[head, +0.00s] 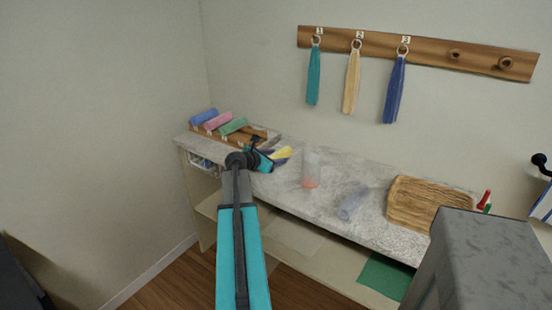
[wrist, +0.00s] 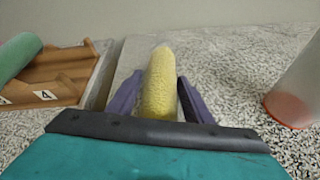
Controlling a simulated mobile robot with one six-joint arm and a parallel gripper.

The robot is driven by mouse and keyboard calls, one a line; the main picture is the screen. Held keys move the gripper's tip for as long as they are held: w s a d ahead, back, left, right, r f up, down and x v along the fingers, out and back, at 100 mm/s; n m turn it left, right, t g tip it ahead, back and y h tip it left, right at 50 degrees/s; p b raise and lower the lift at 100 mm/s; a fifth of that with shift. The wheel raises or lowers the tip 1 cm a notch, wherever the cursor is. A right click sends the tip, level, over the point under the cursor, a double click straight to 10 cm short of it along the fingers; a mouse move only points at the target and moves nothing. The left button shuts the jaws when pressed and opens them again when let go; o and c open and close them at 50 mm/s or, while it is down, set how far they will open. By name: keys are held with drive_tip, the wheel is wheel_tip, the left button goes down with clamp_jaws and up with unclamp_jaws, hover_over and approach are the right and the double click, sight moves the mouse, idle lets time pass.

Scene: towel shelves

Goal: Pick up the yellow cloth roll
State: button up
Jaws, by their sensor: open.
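The yellow cloth roll (wrist: 160,82) lies on the speckled counter in the wrist view, pointing away from me. My gripper (wrist: 160,98) is open, with one purple finger on each side of the roll. Narrow gaps seem to show between the fingers and the roll, but I cannot tell if either finger touches it. In the head view the yellow roll (head: 283,153) shows at the end of my gripper (head: 277,158), partly hidden by it.
A wooden rack (wrist: 50,80) with numbered slots stands left of my gripper; blue (head: 204,117), pink (head: 218,121) and green (head: 233,126) rolls lie on it. A clear cup (wrist: 298,88) with an orange base stands close on the right.

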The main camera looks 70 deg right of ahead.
sight(275, 153)
idle(0.4)
drive_tip(key=c, duration=0.7)
drive_tip(key=shift+r, duration=0.2)
drive_tip(key=shift+r, duration=4.85)
drive_tip(key=shift+w, duration=0.1)
